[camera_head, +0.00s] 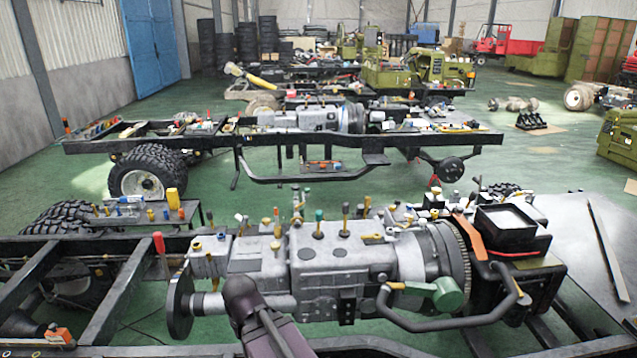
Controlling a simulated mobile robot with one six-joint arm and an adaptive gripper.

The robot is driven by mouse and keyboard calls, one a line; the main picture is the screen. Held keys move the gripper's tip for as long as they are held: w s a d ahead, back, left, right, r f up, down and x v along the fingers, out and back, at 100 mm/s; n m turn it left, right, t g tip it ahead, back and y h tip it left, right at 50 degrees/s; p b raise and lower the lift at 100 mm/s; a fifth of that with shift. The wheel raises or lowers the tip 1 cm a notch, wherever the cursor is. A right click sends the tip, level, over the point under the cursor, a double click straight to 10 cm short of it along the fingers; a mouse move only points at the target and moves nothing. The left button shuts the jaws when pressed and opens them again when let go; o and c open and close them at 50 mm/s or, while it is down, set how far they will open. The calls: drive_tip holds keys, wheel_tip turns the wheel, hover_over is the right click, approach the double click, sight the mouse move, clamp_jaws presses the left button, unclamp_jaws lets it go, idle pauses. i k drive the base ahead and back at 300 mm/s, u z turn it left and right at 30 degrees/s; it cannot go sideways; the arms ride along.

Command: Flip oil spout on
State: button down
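I cannot pick out an oil spout with certainty. A green can-like part (447,295) with a narrower piece reaching left to a yellow tip (396,286) sits at the right of the near grey engine and gearbox (335,258). It may be the spout, but its on or off state cannot be told. Several small knobs and handled pieces stand on the gearbox, including a green-topped one (319,215). A dark, rounded part of my arm rises from the bottom edge in front of the gearbox's left half and hides part of it. No gripper fingers show.
The near black chassis frame (110,290) spans the view. A curved dark bar (450,325) runs in front of the green part. A black box (505,228) and a grey table (580,245) stand at right. Green floor (260,185) lies between this chassis and the one behind.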

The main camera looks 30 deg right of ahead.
sight(308, 190)
drive_tip(key=z, duration=0.7)
drive_tip(key=i, duration=1.05)
drive_tip(key=z, duration=0.2)
